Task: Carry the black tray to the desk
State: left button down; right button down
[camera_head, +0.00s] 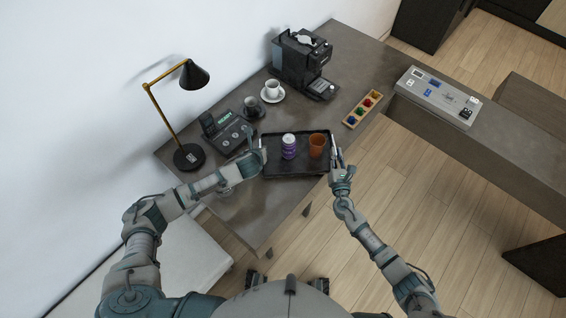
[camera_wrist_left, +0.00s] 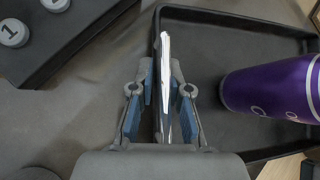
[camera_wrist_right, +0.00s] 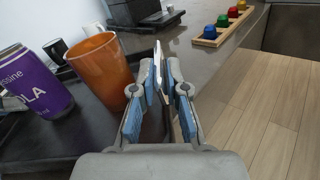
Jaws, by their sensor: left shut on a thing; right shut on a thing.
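The black tray (camera_head: 290,168) is level over the near part of the grey-brown desk (camera_head: 236,207); I cannot tell whether it touches the surface. A purple can (camera_head: 289,147) and an orange cup (camera_head: 317,146) stand upright in it. My left gripper (camera_head: 262,154) is shut on the tray's left rim, which also shows in the left wrist view (camera_wrist_left: 165,60). My right gripper (camera_head: 335,157) is shut on the tray's right rim. In the right wrist view the orange cup (camera_wrist_right: 101,72) and purple can (camera_wrist_right: 34,84) are just left of the fingers.
A telephone (camera_head: 228,134) sits close to the left gripper, with a black lamp (camera_head: 188,156) beside it. Cups (camera_head: 272,89) and a coffee machine (camera_head: 303,62) stand behind. A wooden capsule holder (camera_head: 362,109) lies to the right. The desk's front edge runs near the tray.

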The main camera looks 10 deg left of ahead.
pick_arm(q)
jog(key=shift+a+f, duration=0.3)
jog(key=shift+f, duration=0.15)
pick_arm(e)
jog(key=shift+w+d+f, duration=0.1)
jog(key=shift+d+f, duration=0.3)
jog(key=shift+f, duration=0.05)
pick_arm(q)
jog(key=c, duration=1.3)
grip_release()
pick_arm(e)
jog(key=c, duration=1.3)
grip_release()
jog(key=shift+c, duration=0.2)
pick_arm(q)
jog(key=shift+o, duration=0.8)
pick_arm(e)
jog(key=shift+o, duration=0.7)
jog(key=shift+a, duration=0.1)
pick_arm(q)
jog(key=shift+d, duration=0.15)
pick_arm(e)
jog(key=shift+a, duration=0.15)
pick_arm(q)
jog(key=shift+d, duration=0.1)
